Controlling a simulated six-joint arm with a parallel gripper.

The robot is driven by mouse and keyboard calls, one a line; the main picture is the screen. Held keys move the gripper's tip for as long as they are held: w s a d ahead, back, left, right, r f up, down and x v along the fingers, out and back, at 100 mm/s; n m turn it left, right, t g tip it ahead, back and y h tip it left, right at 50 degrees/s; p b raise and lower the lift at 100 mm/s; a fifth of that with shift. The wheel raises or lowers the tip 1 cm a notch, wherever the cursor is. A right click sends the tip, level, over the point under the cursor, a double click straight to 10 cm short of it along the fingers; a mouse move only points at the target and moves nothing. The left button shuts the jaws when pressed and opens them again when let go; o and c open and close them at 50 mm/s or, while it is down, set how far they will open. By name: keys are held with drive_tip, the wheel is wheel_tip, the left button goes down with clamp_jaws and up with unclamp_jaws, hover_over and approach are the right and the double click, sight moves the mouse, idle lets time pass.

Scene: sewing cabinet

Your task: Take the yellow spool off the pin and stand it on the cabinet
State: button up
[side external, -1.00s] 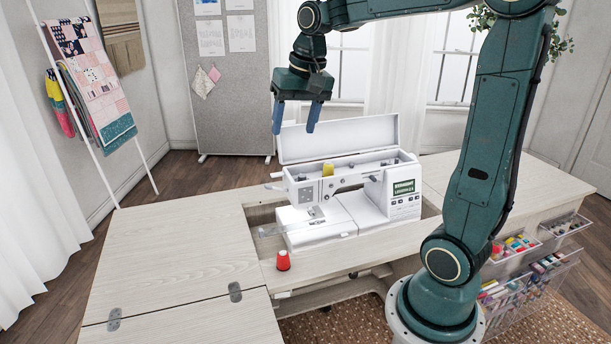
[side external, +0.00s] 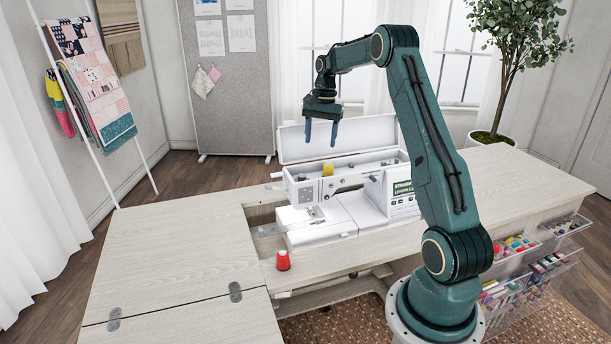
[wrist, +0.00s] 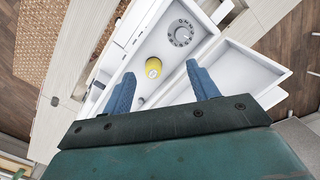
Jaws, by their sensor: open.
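The yellow spool (side external: 328,169) stands in the open top compartment of the white sewing machine (side external: 345,200). In the wrist view the spool (wrist: 153,67) shows from above, between my fingertips in the picture and beyond them. The pin under it is hidden. My gripper (side external: 321,144) is open and empty, with its blue fingers pointing down above the machine's top, clear of the spool. The pale wooden cabinet (side external: 175,250) surrounds the machine and has a wide bare top at the left.
The machine's raised lid (side external: 338,139) stands upright behind the compartment, close to my fingers. Clear drawers (side external: 525,260) with sewing supplies stick out at the right.

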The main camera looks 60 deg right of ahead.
drive_tip(key=m, duration=0.1)
hover_over(329, 166)
drive_tip(key=d, duration=0.3)
drive_tip(key=f, duration=0.4)
drive_tip(key=shift+w+a, duration=0.25)
drive_tip(key=shift+w, duration=0.05)
drive_tip(key=shift+a+f, duration=0.2)
drive_tip(key=shift+f, duration=1)
drive_tip(key=shift+a+f, duration=0.2)
drive_tip(key=shift+f, duration=1.05)
drive_tip(key=shift+a+f, duration=0.2)
drive_tip(key=shift+f, duration=1)
drive_tip(key=c, duration=1)
